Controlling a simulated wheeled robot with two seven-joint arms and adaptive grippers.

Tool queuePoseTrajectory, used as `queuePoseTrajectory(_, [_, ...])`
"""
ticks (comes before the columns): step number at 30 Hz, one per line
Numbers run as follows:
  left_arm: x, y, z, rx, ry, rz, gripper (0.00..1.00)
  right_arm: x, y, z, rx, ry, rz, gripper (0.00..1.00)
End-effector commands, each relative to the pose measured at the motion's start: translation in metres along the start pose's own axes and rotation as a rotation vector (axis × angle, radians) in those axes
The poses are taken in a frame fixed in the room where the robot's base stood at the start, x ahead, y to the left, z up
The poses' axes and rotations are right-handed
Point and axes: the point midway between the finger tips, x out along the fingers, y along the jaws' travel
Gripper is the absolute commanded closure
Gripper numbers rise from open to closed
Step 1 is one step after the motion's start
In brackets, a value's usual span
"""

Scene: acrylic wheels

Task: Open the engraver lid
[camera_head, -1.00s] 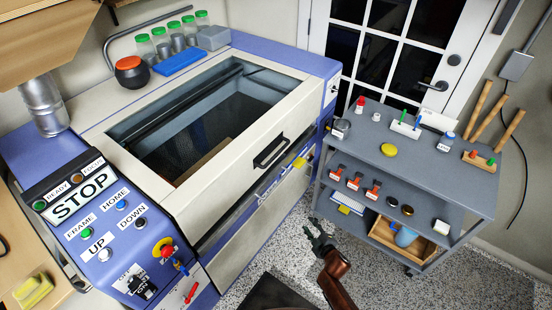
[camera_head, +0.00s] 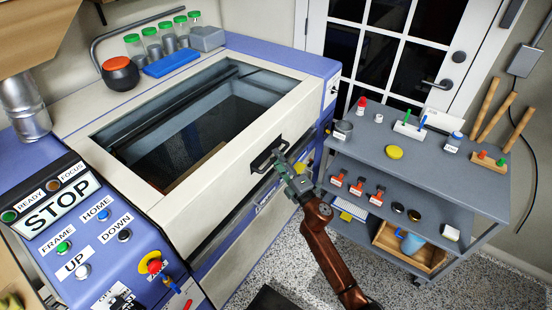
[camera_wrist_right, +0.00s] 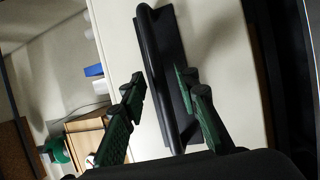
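The engraver lid (camera_head: 120,183) is down, a cream frame around a large dark window. Its black bar handle (camera_head: 268,150) is on the front face; the handle also shows in the right wrist view (camera_wrist_right: 157,75). My right gripper (camera_head: 279,160) is at the handle, reaching up from the front. In the right wrist view its two green fingers (camera_wrist_right: 160,84) are spread apart, one on each side of the handle bar. I cannot tell whether either finger touches the bar. My left gripper is not in view.
The control panel (camera_head: 95,235) with a STOP sign and buttons is at the lower left. Green-capped jars, a dark pot (camera_head: 119,73) and a blue tray (camera_head: 171,64) stand behind the lid. A grey cart (camera_head: 450,175) with tools stands to the right.

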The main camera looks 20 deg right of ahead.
Motion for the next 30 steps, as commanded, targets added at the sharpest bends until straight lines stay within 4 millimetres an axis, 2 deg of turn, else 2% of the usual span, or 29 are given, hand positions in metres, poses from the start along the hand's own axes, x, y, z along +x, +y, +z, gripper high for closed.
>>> queuePoseTrajectory(4, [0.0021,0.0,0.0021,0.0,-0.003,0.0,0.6,0.0092,-0.0007,0.0001,0.001,-0.001,-0.001,0.71])
queuePoseTrajectory(12, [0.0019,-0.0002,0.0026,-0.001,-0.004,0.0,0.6,0.0103,-0.0001,-0.0001,0.002,0.0,0.0,0.71])
queuePoseTrajectory(24, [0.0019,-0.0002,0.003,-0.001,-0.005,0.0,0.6,0.0099,-0.0004,0.0001,0.002,-0.001,-0.001,0.99])
queuePoseTrajectory(30, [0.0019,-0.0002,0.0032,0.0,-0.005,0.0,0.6,0.0098,-0.0006,0.0001,0.002,-0.001,-0.001,1.0])
